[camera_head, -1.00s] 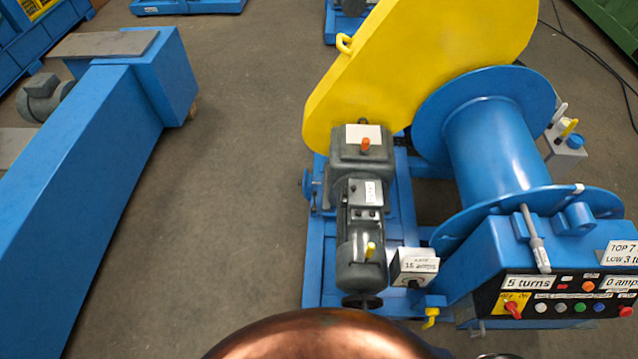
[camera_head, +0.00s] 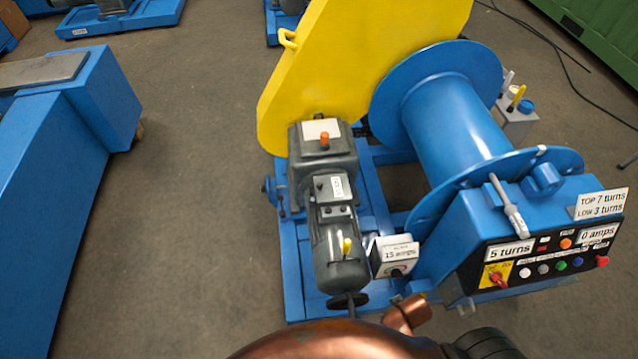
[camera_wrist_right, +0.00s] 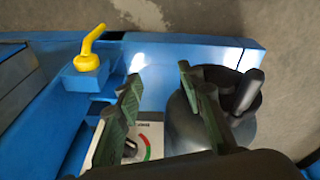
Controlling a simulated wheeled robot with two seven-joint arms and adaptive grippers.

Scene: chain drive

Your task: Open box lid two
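A small box with a dial (camera_head: 397,270) and a "15 amps" label stands right of the grey motor (camera_head: 340,255). The motor carries a small grey box (camera_head: 333,187) with a white label. I cannot tell which one has lid two, and no lid looks raised. In the right wrist view my right gripper (camera_wrist_right: 160,76) is open and empty, its two fingers apart. The dial (camera_wrist_right: 130,148) shows beside its left finger, partly hidden, and the motor end (camera_wrist_right: 190,125) lies behind the right finger. My left gripper is out of view.
A yellow lever (camera_wrist_right: 90,45) stands on a blue block left of the fingers. A black handwheel (camera_wrist_right: 248,92) is to their right. The blue drum (camera_head: 455,125), yellow guard (camera_head: 350,60) and control panel (camera_head: 540,255) surround the motor. Open floor (camera_head: 190,200) lies left.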

